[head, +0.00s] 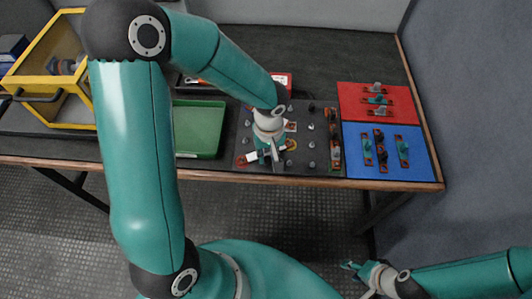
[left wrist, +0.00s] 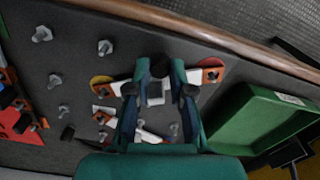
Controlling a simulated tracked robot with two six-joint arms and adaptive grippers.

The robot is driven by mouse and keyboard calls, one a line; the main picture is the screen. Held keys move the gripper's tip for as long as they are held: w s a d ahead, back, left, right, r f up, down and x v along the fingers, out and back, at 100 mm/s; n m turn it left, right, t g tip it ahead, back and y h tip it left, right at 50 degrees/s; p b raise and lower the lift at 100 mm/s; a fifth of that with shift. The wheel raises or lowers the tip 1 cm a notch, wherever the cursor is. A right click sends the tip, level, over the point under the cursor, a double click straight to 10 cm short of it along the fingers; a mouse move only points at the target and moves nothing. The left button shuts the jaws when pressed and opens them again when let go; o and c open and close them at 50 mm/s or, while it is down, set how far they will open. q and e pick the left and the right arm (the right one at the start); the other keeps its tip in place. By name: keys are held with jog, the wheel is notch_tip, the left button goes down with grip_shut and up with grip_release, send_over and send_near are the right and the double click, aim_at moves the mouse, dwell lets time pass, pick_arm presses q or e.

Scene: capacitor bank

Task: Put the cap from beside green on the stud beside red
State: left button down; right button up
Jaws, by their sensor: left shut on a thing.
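The dark board (head: 321,108) carries several studs and white-and-orange bars. My left gripper (head: 270,155) is low over its front left part. In the left wrist view its fingers (left wrist: 157,85) are shut on a small light-grey piece (left wrist: 155,93), seemingly the cap; the fingers partly hide it. A red marking (head: 241,161) lies at the board's front left corner, beside a bar end (left wrist: 212,75). A yellow disc (head: 292,144) is right of the gripper. I cannot make out a green marking. My right gripper (head: 355,268) is away from the table, low at the right; its opening is unclear.
A green tray (head: 199,130) stands left of the board. Red (head: 352,92) and blue (head: 354,162) panels with small parts lie at the right. A yellow-framed box (head: 38,48) is at the far left. Bare studs (left wrist: 105,47) stand close to the left gripper.

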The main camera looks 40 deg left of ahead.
pick_arm(q)
jog(key=shift+s+f+b, duration=0.15)
jog(key=shift+f+b, duration=0.2)
jog(key=shift+b, duration=0.2)
dwell(1.2)
jog(key=c, duration=1)
grip_release()
jog(key=shift+o, duration=0.2)
jog(key=shift+w+r, duration=0.2)
